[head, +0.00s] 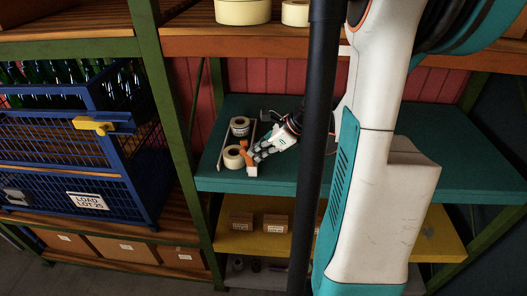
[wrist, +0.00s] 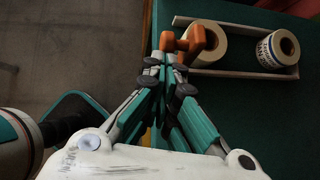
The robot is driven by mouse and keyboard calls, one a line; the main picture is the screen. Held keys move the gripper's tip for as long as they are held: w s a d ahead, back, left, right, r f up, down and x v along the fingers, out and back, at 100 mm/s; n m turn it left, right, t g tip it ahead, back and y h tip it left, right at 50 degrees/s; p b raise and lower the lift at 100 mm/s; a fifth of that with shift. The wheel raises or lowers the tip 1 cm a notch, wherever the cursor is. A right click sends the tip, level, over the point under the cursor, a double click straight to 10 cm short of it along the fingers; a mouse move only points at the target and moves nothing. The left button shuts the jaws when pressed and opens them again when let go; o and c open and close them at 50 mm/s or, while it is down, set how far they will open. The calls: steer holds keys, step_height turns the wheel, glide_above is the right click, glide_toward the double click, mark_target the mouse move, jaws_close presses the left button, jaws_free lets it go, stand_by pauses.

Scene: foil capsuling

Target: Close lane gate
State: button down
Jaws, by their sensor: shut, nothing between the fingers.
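The lane gate is an orange piece (head: 245,150) at the near end of a short lane on the teal shelf. It also shows in the wrist view (wrist: 184,44), beside the nearer roll at the lane's left end. The lane has two pale rails (wrist: 245,73) and holds a plain tan roll (wrist: 208,46) and a roll with a printed label (wrist: 277,49). My gripper (wrist: 168,60) is shut and empty, its fingertips right beside the orange piece. In the head view my gripper (head: 257,155) is at the lane's near end. I cannot tell whether it touches the gate.
The teal shelf (head: 400,165) is bare to the right of the lane. A green post (head: 165,110) stands to the left, with a blue crate (head: 75,165) of bottles beyond it. A yellow shelf (head: 235,243) with small boxes lies below. A wooden shelf (head: 200,47) is above.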

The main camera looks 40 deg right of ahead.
mark_target(241, 152)
steer(key=w+a+g+h, duration=0.2)
steer(key=w+a+g, duration=0.1)
steer(key=w, duration=0.1)
steer(key=shift+a+g+h, duration=0.25)
steer(key=shift+g+h, duration=0.05)
steer(key=shift+h, duration=0.1)
steer(key=w+a+f+g+h+b, duration=0.3)
steer(key=w+a+f+b, duration=0.2)
steer(key=w+f+b, duration=0.1)
steer(key=shift+w+a+f+n+g+b, duration=0.2)
steer(key=shift+f+n+g+b, duration=0.1)
steer(key=shift+f+g+b, duration=0.15)
steer(key=shift+r, duration=0.1)
stand_by(0.4)
